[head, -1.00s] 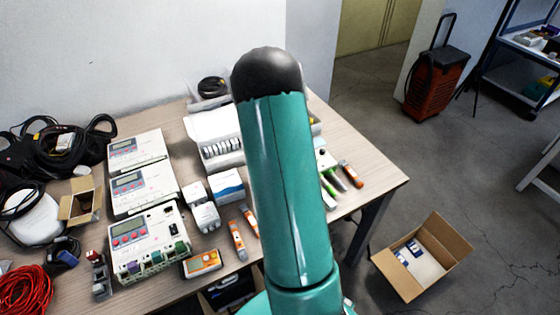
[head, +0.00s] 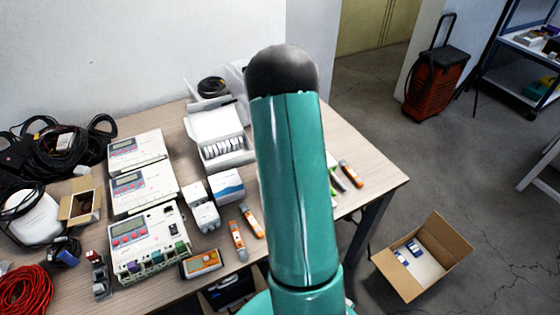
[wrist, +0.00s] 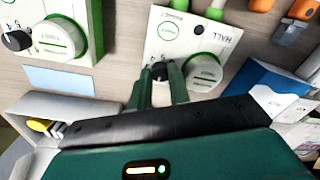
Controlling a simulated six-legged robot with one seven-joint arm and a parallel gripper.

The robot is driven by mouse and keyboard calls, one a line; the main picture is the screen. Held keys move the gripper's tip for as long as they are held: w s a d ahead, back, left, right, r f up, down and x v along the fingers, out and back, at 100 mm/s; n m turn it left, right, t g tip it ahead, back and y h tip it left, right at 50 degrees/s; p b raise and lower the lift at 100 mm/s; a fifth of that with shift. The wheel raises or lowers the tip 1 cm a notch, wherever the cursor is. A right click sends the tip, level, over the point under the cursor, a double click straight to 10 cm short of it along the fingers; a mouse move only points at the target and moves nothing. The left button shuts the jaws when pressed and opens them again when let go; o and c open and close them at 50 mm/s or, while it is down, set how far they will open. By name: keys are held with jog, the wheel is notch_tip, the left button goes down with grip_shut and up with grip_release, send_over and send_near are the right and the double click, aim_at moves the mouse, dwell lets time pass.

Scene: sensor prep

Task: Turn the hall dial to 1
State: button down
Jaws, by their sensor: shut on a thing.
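In the wrist view, the hall unit (wrist: 186,44) is a white plate with green trim, marked HALL upside down in this picture. Its small black dial (wrist: 159,69) sits low on the plate, with a green round part beside it. My gripper (wrist: 161,77) has its two green fingers shut on this dial, one on each side. The fingers hide much of the dial, and I cannot read its setting. In the head view, my teal arm covers the place where the gripper works.
A second unit (wrist: 62,40) with a black dial stands left in the wrist view. An open carton (head: 435,262) stands on the floor.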

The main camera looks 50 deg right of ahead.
jog(key=c, duration=1.3)
grip_release()
